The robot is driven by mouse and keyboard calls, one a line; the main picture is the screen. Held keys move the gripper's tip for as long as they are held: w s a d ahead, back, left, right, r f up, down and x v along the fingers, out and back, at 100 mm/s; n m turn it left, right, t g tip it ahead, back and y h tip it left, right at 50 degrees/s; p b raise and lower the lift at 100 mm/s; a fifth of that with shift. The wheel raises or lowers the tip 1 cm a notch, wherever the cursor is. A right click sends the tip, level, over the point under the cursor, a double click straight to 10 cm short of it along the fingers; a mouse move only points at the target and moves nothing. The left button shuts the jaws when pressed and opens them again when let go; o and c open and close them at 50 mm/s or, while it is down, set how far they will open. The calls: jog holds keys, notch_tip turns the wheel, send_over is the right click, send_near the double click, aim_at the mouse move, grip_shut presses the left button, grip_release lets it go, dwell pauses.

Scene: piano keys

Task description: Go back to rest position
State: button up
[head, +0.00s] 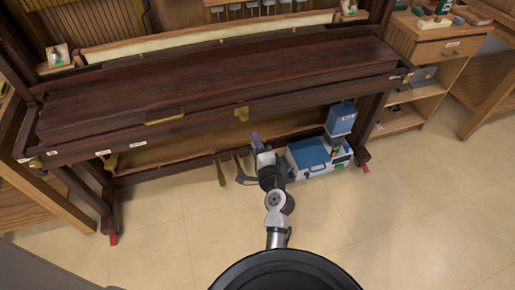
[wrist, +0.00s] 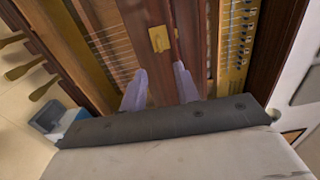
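A dark brown upright piano (head: 210,85) stands in front of me, its long wooden lid shut over where keys would be; no keys show. My gripper (head: 255,142) is low in front of the piano, just below the lid's front edge, with the arm reaching up from my base. In the wrist view my gripper (wrist: 160,88) has two pale purple fingers spread apart with nothing between them. Whether the fingers touch the piano is unclear.
Brass pedals (head: 220,172) stick out beside my gripper. A blue and white case (head: 318,155) with a blue box (head: 341,118) on top stands right of the gripper under the piano. A wooden shelf (head: 400,120) stands at right. The tiled floor (head: 420,220) is clear.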

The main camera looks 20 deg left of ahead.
jog(key=shift+s+d, duration=0.35)
jog(key=shift+s, duration=0.15)
